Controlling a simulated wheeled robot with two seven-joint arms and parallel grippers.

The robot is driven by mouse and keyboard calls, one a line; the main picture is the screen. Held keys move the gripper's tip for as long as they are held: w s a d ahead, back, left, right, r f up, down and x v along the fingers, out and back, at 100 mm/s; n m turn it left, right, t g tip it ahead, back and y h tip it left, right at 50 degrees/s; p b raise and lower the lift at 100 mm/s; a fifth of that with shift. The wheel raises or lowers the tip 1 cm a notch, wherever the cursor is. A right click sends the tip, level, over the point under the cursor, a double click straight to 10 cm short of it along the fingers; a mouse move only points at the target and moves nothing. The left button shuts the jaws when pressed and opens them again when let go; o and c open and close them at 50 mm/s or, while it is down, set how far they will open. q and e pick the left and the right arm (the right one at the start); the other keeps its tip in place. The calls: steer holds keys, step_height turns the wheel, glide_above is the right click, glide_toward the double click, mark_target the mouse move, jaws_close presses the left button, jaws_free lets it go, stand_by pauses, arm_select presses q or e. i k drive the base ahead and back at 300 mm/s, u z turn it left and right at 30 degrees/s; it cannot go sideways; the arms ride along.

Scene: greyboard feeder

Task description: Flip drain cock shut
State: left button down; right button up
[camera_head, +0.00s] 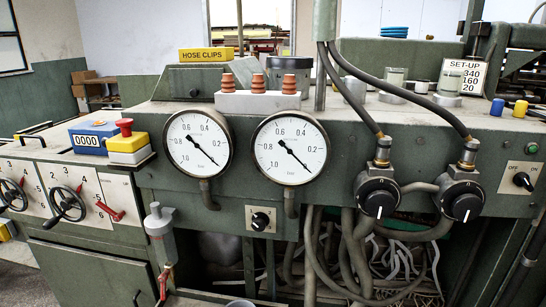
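A grey cylindrical filter body (159,222) hangs on the front of the green machine, left of centre and below the gauges. At its lower end is what looks like the drain cock, with a small red lever (163,286) that points roughly downward. The lever is small, so I cannot tell for certain whether the cock is open or shut. Neither of my grippers shows in this view.
Two round gauges (197,143) (290,148) sit above and right of the filter. A black knob (260,221) is to its right, with hoses (355,255) further right. Handwheels (66,204) and a red lever (111,211) are on the left panel. A grey cup rim (240,303) shows at the bottom edge.

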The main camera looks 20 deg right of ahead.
mark_target(163, 278)
steer(key=u, duration=1.45)
steer(key=i, duration=1.05)
steer(key=z, duration=1.85)
